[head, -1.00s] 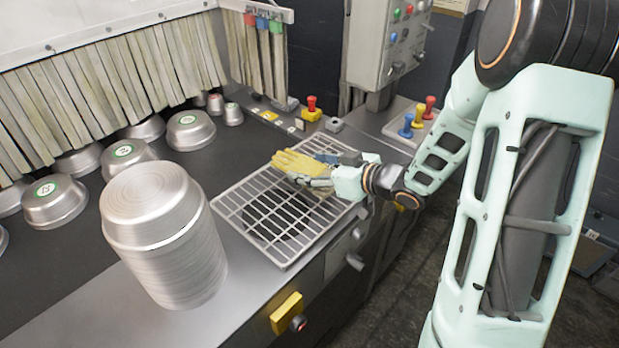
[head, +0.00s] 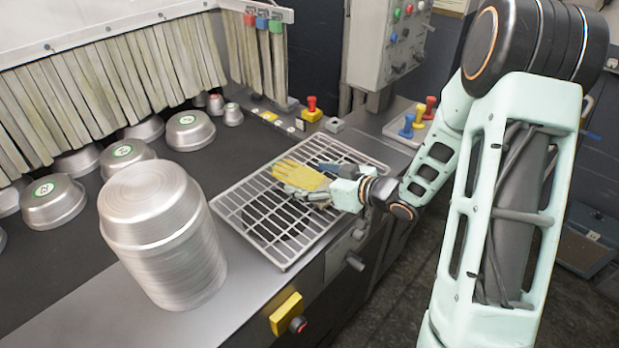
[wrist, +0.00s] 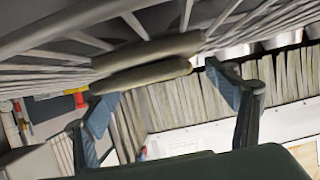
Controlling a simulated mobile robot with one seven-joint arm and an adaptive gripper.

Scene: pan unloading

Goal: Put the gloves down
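The yellow and grey gloves (head: 300,176) rest on the wire rack (head: 232,213), near its far right part, in the head view. In the wrist view the gloves (wrist: 150,60) show edge-on as two pale rolls against the rack bars. My gripper (head: 322,182) is right beside the gloves, low over the rack. In the wrist view my gripper (wrist: 162,88) has its two blue-padded fingers spread wide, with the gloves beyond and between the tips. Whether a fingertip still touches the gloves is hard to tell.
A tall stack of metal pans (head: 165,235) stands left of the rack. Several pans with green labels, such as one pan (head: 53,200), lie on the dark belt before the strip curtain (head: 110,80). A control box (head: 388,40) stands behind the rack.

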